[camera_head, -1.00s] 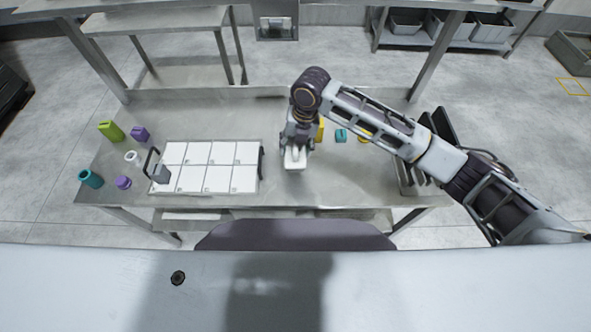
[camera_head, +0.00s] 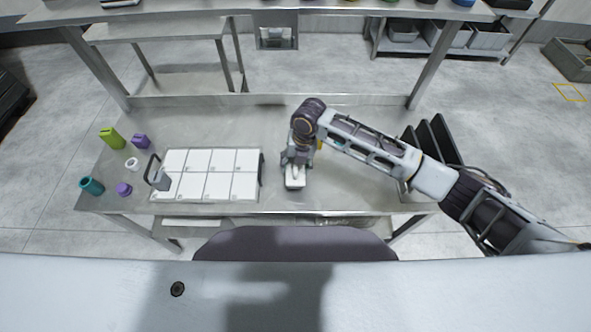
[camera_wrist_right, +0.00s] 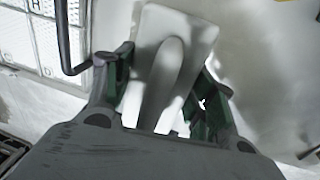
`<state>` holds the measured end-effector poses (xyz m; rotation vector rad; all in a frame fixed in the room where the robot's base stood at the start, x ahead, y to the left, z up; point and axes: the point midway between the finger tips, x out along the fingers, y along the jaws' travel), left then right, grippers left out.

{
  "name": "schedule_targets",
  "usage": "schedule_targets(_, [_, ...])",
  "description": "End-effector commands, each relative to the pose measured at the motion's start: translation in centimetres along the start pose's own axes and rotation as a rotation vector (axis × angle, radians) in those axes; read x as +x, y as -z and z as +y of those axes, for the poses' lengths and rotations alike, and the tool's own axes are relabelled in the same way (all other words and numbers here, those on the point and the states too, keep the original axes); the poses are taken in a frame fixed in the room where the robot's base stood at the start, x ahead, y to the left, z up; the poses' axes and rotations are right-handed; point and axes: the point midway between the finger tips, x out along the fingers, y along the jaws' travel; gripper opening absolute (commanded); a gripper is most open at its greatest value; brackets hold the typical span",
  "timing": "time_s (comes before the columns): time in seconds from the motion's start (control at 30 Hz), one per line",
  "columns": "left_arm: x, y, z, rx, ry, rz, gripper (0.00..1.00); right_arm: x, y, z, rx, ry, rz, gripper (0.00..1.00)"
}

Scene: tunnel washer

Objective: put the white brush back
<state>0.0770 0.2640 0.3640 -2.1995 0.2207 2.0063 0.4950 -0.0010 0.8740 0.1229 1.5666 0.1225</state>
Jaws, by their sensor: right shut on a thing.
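The white brush (camera_head: 294,183) is at the middle of the steel table, just right of the white compartment tray. My right gripper (camera_head: 294,168) is over it from above. In the right wrist view the brush (camera_wrist_right: 172,50) shows its pale base and raised handle between the two fingers of my right gripper (camera_wrist_right: 163,95), which is shut on it. Whether the brush touches the table is hard to tell. My left gripper is not in view.
The white tray (camera_head: 262,178) with several lidded compartments and a dark handle stands left of the brush. Green, purple, white and teal items (camera_head: 92,186) lie at the far left. A dark rack (camera_head: 432,145) stands at the right. An upper shelf (camera_head: 330,12) spans the back.

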Motion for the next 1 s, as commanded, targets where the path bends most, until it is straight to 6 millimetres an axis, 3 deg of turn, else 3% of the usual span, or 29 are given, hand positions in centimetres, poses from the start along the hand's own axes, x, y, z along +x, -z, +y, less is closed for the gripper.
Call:
schedule_targets(0.23, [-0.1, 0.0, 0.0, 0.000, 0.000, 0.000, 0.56, 0.5, 0.0, -0.1, 0.000, -0.001, 0.001, 0.29])
schedule_targets(0.57, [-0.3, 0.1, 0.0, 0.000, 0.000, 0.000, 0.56, 3.5, 0.1, -0.5, -0.001, 0.000, 0.000, 0.29])
schedule_targets(1.0, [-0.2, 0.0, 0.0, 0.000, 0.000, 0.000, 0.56, 3.9, 0.0, -0.6, -0.001, -0.001, -0.001, 0.29])
